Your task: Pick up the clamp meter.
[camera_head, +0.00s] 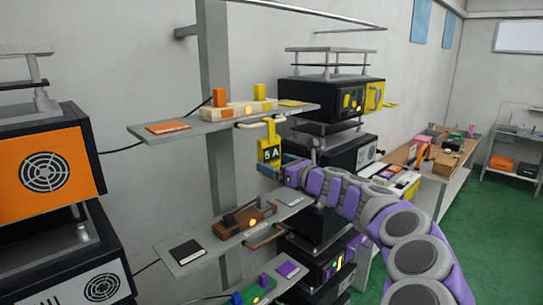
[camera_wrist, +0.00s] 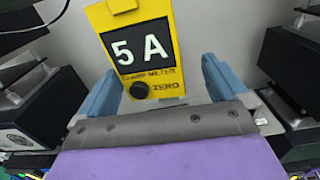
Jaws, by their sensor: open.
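The clamp meter (camera_head: 269,148) is yellow with a black display reading "5 A". It hangs upright below the upper shelf in the head view, by its top hook. In the wrist view the clamp meter (camera_wrist: 143,50) fills the upper middle, with its dark knob and the word "ZERO" at its lower end. My gripper (camera_head: 272,170) is at the meter's lower part in the head view. In the wrist view my gripper (camera_wrist: 158,85) has its blue fingers apart, one on each side of the meter's lower end, with gaps visible. The fingertips' depth relative to the meter is unclear.
The upper shelf (camera_head: 205,130) holds a power strip and an orange notebook. A lower shelf (camera_head: 215,240) holds a brown strip and a black notebook. Black equipment boxes (camera_head: 335,95) stand behind to the right. An orange-fronted unit (camera_head: 45,170) is at left.

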